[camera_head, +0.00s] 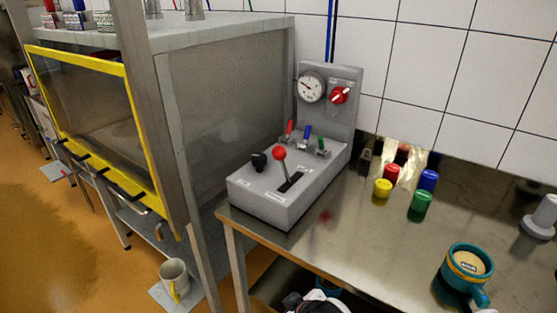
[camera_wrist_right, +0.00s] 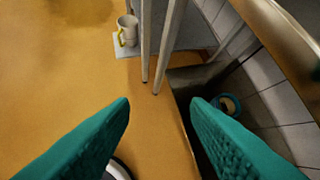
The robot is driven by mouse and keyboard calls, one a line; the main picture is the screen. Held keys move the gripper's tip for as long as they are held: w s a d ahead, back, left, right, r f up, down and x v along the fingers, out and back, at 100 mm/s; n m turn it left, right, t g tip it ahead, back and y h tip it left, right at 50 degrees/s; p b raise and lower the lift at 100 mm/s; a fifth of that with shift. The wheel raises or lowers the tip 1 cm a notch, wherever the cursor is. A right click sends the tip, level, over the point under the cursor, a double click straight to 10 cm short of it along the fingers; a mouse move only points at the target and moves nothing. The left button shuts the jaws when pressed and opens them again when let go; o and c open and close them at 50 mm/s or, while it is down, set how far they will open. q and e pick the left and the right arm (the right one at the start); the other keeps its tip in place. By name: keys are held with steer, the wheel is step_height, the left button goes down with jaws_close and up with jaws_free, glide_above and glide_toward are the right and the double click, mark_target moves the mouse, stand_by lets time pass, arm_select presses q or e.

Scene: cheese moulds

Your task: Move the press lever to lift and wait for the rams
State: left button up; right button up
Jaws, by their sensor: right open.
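The press lever (camera_head: 279,154), a thin stem with a red ball knob, stands on the sloped top of the grey control box (camera_head: 268,207). A dark slot (camera_head: 291,182) lies beside it; labels near it are too small to read. A black knob (camera_head: 259,161) stands to its left. A gauge (camera_head: 311,87) and a red rotary switch (camera_head: 339,95) are on the upright panel. My right gripper (camera_wrist_right: 160,103) is open and empty, with its teal fingers above the floor. Neither gripper shows in the head view. I cannot make out the rams.
A cabinet with a yellow-framed front (camera_head: 77,60) stands left of the steel table (camera_head: 369,229). Red, yellow, blue and green (camera_head: 419,202) pieces and a teal mug (camera_head: 466,266) stand on the table. A pale mug (camera_head: 174,277) is low at left. Table legs (camera_wrist_right: 165,45) are near my right gripper.

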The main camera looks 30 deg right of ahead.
steer(key=w+d+r+t+h, duration=0.1)
steer(key=w+d+r+t, duration=0.4)
steer(key=w+r, duration=0.4)
steer(key=t+h, duration=0.3)
steer(key=t, duration=0.2)
glide_toward(282, 161)
steer(key=w, duration=0.1)
steer(key=shift+m, duration=0.4)
steer(key=p+x, duration=0.1)
steer(key=x, duration=1)
steer(key=shift+w+d+r, duration=0.15)
